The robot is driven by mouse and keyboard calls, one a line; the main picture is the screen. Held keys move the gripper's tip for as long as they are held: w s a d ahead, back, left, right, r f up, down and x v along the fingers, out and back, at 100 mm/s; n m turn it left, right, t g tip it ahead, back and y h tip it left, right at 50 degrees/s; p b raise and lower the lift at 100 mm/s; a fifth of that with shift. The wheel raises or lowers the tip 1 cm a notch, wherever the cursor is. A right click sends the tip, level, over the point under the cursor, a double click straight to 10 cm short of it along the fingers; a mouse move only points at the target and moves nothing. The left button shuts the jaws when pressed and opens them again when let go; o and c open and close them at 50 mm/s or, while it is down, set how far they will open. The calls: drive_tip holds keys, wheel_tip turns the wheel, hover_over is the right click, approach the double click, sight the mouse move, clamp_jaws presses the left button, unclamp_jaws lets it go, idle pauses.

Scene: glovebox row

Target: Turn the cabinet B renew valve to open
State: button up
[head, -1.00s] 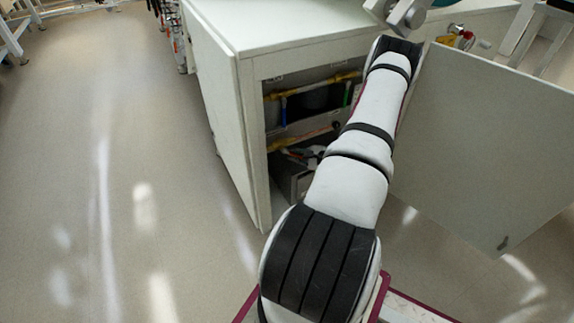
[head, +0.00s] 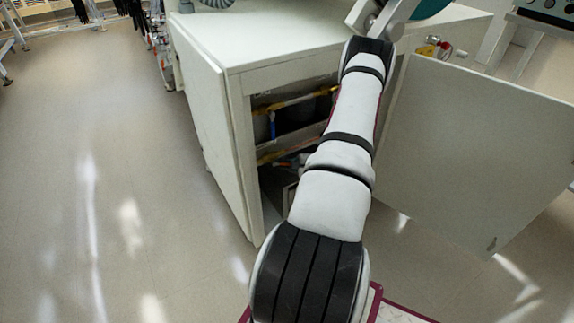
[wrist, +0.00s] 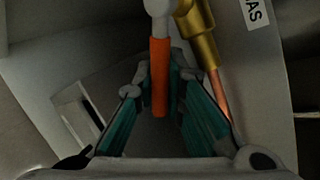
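In the wrist view, an orange lever handle (wrist: 159,78) hangs down from a pale hub (wrist: 158,7) at the top edge. My gripper (wrist: 161,85) has its teal-padded fingers on both sides of this handle, and the fingertips look closed on it. No label naming the valve is readable, so I cannot confirm that it is the cabinet B renew valve.
A brass fitting (wrist: 197,30) with a copper pipe stands close right of the handle, beside a label ending in "AS" (wrist: 257,12). The white cabinet (head: 280,38) has open doors and pipes inside. Floor at left is clear.

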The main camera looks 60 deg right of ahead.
drive_tip(key=o, duration=0.4)
drive_tip(key=shift+o, duration=0.2)
drive_tip(key=v, duration=0.8)
drive_tip(key=shift+s+f, duration=0.1)
